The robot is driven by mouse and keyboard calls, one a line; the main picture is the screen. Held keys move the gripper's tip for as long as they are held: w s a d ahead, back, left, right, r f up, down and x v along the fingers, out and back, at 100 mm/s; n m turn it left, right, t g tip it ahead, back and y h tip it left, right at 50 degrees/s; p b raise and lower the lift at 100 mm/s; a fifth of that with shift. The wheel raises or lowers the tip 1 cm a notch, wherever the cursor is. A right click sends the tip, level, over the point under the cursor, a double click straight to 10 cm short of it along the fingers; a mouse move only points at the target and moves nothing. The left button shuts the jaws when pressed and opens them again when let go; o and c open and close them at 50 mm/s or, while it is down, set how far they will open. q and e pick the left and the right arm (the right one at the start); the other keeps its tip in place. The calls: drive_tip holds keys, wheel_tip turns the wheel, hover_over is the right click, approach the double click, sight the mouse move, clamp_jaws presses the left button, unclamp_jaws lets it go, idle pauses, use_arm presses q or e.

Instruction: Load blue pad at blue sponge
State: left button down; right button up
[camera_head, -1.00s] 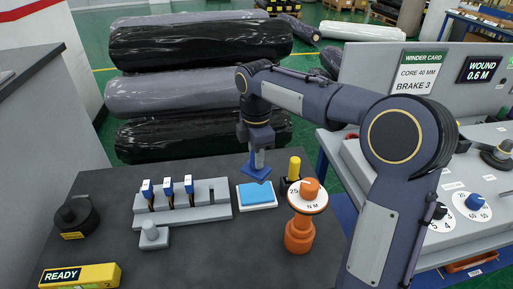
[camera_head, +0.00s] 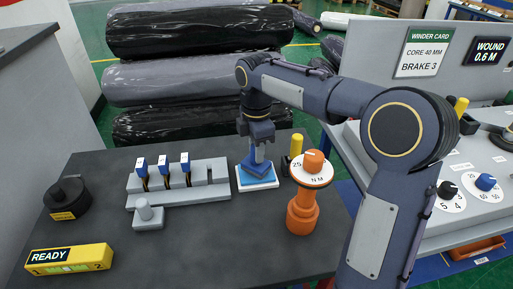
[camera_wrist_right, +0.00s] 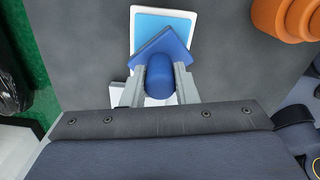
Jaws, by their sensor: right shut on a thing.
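The blue pad (camera_head: 259,169) is a flat, dark blue triangular head with a rounded blue handle. My right gripper (camera_head: 258,146) is shut on this handle, which shows between its two fingers in the right wrist view (camera_wrist_right: 160,82). The light blue sponge (camera_head: 262,182) lies in a shallow white tray on the dark table. The pad is over the sponge and appears to be on it or very close above it; contact is not clear. In the right wrist view the pad (camera_wrist_right: 166,44) covers the near part of the sponge (camera_wrist_right: 163,20). My left gripper is not in view.
An orange stand with a dial (camera_head: 302,212) and a yellow-topped post (camera_head: 296,146) stand close right of the sponge. A grey rack (camera_head: 208,196) with several blue-tagged tools is to its left. A black round item (camera_head: 67,198) and a yellow READY box (camera_head: 69,259) are farther left.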

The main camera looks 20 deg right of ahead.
drive_tip(key=shift+f, duration=0.5)
idle(0.8)
drive_tip(key=shift+f, duration=0.15)
idle(1.5)
wheel_tip(320, 180, up, 7)
drive_tip(key=p, duration=0.7)
idle(0.8)
